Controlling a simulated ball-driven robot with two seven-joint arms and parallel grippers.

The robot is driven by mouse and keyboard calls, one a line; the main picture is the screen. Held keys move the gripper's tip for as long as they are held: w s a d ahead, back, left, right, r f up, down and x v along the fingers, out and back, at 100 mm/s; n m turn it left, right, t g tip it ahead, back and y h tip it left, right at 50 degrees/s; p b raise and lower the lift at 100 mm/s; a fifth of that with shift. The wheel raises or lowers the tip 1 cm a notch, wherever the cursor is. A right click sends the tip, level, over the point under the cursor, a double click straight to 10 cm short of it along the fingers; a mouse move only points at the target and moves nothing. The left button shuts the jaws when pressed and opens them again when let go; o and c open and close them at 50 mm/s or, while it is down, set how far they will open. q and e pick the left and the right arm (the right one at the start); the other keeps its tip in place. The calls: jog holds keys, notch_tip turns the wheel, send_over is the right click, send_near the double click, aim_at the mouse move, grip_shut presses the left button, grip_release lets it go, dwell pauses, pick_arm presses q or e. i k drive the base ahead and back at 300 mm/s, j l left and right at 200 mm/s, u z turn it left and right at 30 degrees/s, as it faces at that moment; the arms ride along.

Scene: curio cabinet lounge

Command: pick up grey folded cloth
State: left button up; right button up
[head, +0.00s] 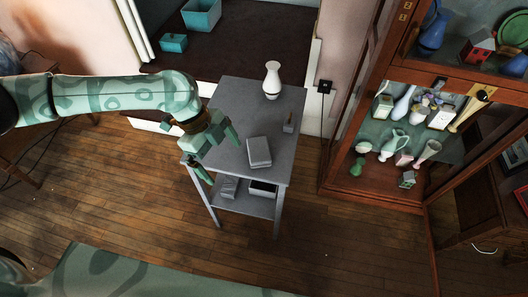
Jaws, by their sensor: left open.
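The grey folded cloth (259,152) looks like a small flat grey block, and it lies on the top of a grey side table (237,93). My left gripper (219,155) is at the table's left edge, to the left of the cloth and apart from it. Its fingers are spread, with nothing seen between them. The gripper and wrist hide part of the table's left edge. My right gripper is not in view.
A white vase (272,80) stands at the table's back, and a small brown object (288,122) is near its right edge. The lower shelf holds a grey item (229,187) and a pale box (262,188). A glass cabinet (375,189) with ornaments stands at right.

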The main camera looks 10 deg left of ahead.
aim_at(258, 150)
jog(key=i+l+u, duration=0.45)
jog(key=l+u, duration=0.15)
jog(key=i+l+u, duration=0.15)
jog(key=l+u, duration=0.15)
jog(key=i+l+u, duration=0.1)
jog(key=l+u, duration=0.2)
jog(key=l, duration=0.2)
